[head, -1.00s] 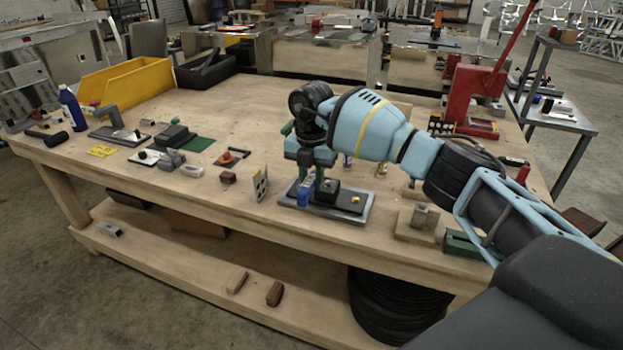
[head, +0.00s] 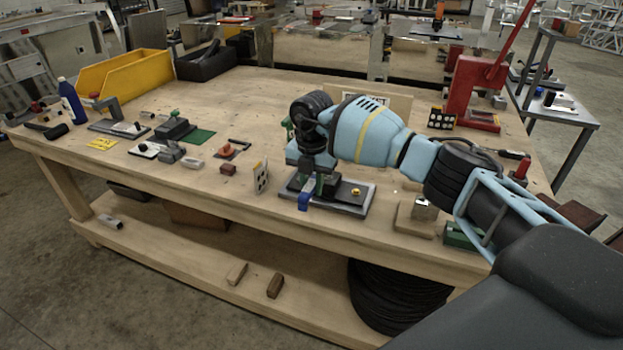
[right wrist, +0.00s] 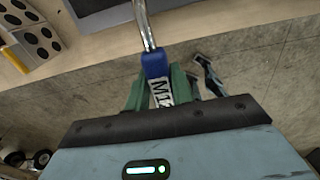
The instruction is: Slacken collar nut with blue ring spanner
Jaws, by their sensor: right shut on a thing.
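My right gripper (head: 313,186) is shut on the blue ring spanner (head: 304,201) at the front left of a dark fixture on a grey plate (head: 350,207). In the right wrist view, the green fingers (right wrist: 162,92) grip the spanner's blue sleeve (right wrist: 155,64), which carries a partly hidden "M1" label. Its bare metal shank (right wrist: 143,22) runs up past the plate's edge and out of frame, so the ring end is unseen. A small brass-coloured part (head: 355,190) stands on the fixture's right; I cannot tell whether it is the collar nut. My left gripper is not in view.
A wooden block with a metal piece (head: 415,218) lies to the right. A red press (head: 475,95) stands at the back right. The bench (head: 270,105) is clear behind the card.

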